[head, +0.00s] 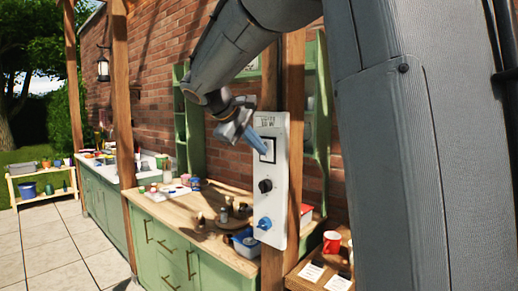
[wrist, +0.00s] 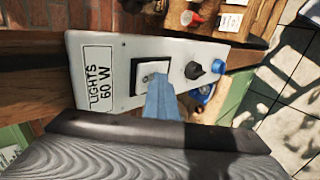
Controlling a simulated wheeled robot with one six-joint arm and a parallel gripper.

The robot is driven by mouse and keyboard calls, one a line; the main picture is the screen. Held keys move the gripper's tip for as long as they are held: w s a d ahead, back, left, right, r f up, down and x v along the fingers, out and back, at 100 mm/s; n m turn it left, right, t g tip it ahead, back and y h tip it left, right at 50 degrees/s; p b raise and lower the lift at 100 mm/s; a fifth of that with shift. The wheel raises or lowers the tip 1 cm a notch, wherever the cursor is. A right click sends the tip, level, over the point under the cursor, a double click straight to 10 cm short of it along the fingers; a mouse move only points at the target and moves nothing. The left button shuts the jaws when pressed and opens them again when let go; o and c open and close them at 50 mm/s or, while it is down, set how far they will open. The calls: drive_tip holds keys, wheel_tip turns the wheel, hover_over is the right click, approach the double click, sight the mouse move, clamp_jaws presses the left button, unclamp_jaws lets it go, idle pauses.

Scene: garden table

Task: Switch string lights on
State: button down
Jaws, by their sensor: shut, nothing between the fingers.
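A white control panel (head: 271,205) is fixed to a wooden post. In the wrist view the panel (wrist: 105,105) carries a label (wrist: 99,75) reading "LIGHTS 60 W". Beside the label is a white rocker switch (wrist: 150,70) in a black frame; in the head view the switch (head: 268,150) is at the panel's upper part. My gripper (head: 258,145) is shut and empty, its blue fingertips at the switch. The fingertips (wrist: 159,85) overlap the switch's lower edge in the wrist view. I cannot tell whether they touch it or which way the rocker is tilted.
A black knob (head: 265,186) and a blue knob (head: 264,223) sit lower on the panel. Behind it are a wooden counter (head: 175,213) with jars and green cabinets (head: 165,255). A red mug (head: 332,241) stands to the right. The paved floor (head: 55,240) at left is clear.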

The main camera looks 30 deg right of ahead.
drive_tip(key=shift+r, duration=0.25)
drive_tip(key=a+f+b+v, duration=0.1)
drive_tip(key=b+v, duration=0.1)
drive_tip(key=v, duration=1.1)
drive_tip(key=shift+s+a+f, duration=0.15)
drive_tip(key=shift+s+a, duration=0.1)
drive_tip(key=shift+s, duration=0.05)
drive_tip(key=shift+f, duration=0.1)
wheel_tip(320, 180, down, 9)
drive_tip(key=s+a+t+h+b, duration=0.1)
drive_tip(key=a+t+h+b, duration=0.1)
drive_tip(key=h+b, duration=0.4)
drive_tip(key=shift+a+f+t, duration=0.15)
drive_tip(key=shift+a+t, duration=0.15)
drive_tip(key=shift+a, duration=0.2)
drive_tip(key=shift+d, duration=0.15)
